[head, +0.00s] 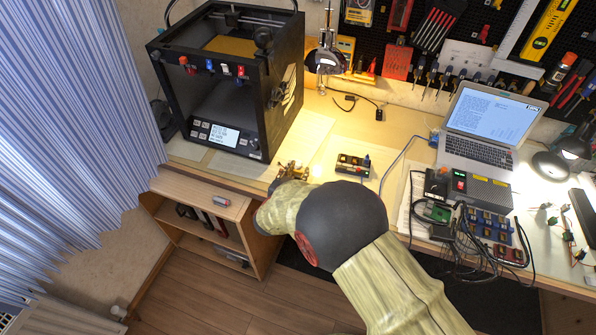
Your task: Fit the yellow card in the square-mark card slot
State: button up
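My gripper (291,171) is over the workbench, just right of the 3D printer's front corner. It is small in the head view, and my arm covers part of it. I cannot tell whether its fingers are open or shut, or whether they hold anything. A small dark block (352,167) with coloured pieces on top lies on the bench to the right of my gripper, apart from it. It may be the card slot holder, but no square mark can be made out. I cannot make out the yellow card.
A black 3D printer (229,81) stands to the left of my gripper. A laptop (484,127), a grey box with a red switch (481,187) and tangled cables fill the right side. A lamp (325,59) stands behind. A low shelf (194,207) is left of the bench.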

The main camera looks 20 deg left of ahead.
jog(key=o, duration=0.3)
jog(key=v, duration=1.2)
dwell(0.5)
